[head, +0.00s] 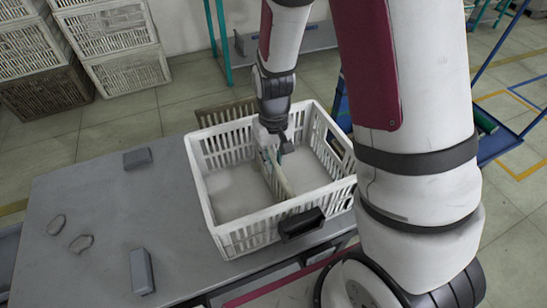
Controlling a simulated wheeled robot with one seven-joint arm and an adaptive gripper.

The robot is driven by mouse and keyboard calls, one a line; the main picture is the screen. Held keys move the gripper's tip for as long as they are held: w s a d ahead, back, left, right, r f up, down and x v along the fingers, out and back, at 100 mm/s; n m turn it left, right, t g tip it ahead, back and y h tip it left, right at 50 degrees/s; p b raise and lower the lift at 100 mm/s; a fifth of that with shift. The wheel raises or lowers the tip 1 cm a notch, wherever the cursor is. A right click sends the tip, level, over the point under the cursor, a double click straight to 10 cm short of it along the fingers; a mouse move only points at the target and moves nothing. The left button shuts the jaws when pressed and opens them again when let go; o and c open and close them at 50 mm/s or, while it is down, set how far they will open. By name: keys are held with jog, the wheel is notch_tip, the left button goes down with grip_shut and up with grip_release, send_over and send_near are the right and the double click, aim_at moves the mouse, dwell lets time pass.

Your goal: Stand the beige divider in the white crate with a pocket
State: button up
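The white crate (240,241) stands on the grey table, with open lattice walls. A small dark open-topped pocket (302,224) sits on the outside of its near wall. The beige divider (281,180) is inside the crate, seen nearly edge-on. It looks upright and runs from near the far side toward the near wall, with floor visible on both sides. Whether its lower edge rests on the floor is hidden. My gripper (276,150) points down inside the crate at the divider's far part. Its fingers are small and partly hidden, so I cannot tell whether they grip the divider.
The table left of the crate is mostly clear. Stacked crates (125,72) stand at the back left. A blue cart (500,143) is at right.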

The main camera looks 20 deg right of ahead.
jog(key=shift+o, duration=1)
notch_tip(320, 180, up, 12)
jog(key=s+r+t, duration=0.1)
jog(key=s+r, duration=0.6)
jog(key=s, duration=0.6)
jog(key=s+r, duration=0.6)
jog(key=s, duration=0.6)
notch_tip(320, 180, up, 18)
jog(key=t+p, duration=0.3)
jog(key=p, duration=1.3)
jog(key=shift+d, duration=0.15)
jog(key=shift+f, duration=0.1)
